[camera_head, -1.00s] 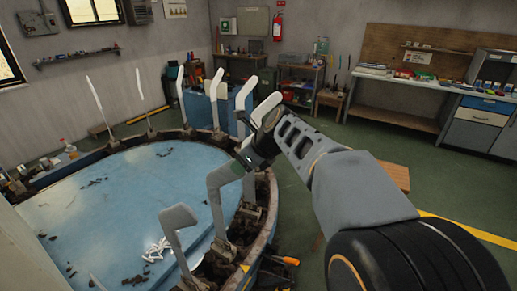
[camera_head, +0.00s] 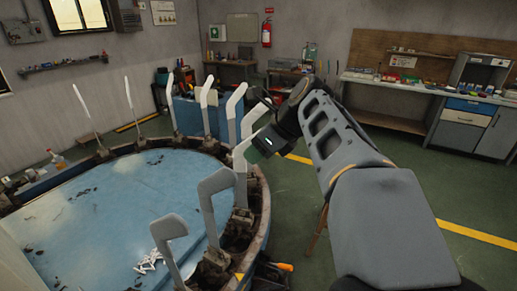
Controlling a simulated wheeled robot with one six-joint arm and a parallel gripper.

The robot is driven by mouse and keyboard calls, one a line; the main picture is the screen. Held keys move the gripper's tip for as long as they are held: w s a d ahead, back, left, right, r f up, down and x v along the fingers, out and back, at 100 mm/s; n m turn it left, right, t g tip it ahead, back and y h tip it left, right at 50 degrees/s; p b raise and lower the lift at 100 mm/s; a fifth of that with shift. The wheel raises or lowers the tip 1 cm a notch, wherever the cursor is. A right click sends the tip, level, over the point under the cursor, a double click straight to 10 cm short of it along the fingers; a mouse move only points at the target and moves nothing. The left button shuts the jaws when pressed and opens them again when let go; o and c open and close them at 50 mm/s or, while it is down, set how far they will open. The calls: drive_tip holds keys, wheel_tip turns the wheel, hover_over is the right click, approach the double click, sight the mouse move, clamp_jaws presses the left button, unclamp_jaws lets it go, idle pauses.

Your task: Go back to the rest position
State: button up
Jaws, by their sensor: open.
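My gripper (camera_head: 262,148) is at the end of my raised arm, over the right rim of the round blue table. It is dark with a greenish patch, and its jaws are small and partly hidden in this view. It seems to hold nothing. Pale foot-shaped boards stand upright around the rim. One board (camera_head: 252,137) appears close beside the gripper. Another board (camera_head: 214,190) stands nearer the camera, below and left of it, and a third (camera_head: 171,234) stands nearest. I cannot tell whether any board wears a sock.
The blue table (camera_head: 90,225) has a dark, worn rim and a small pile of white pieces (camera_head: 150,262). An orange-handled tool (camera_head: 283,266) is beside the rim. A workbench (camera_head: 390,87) stands at the back right. The green floor right of the table is mostly clear.

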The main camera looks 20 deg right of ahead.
idle(0.3)
drive_tip(key=s+d+f+n+g+h, duration=0.1)
drive_tip(key=s+f+n+g+h, duration=0.15)
drive_tip(key=f+n, duration=1.15)
drive_tip(key=s+a+f+n+h, duration=0.2)
drive_tip(key=s+a+f+n, duration=0.3)
drive_tip(key=n, duration=1)
drive_tip(key=shift+s+a, duration=0.8)
drive_tip(key=shift+s, duration=0.45)
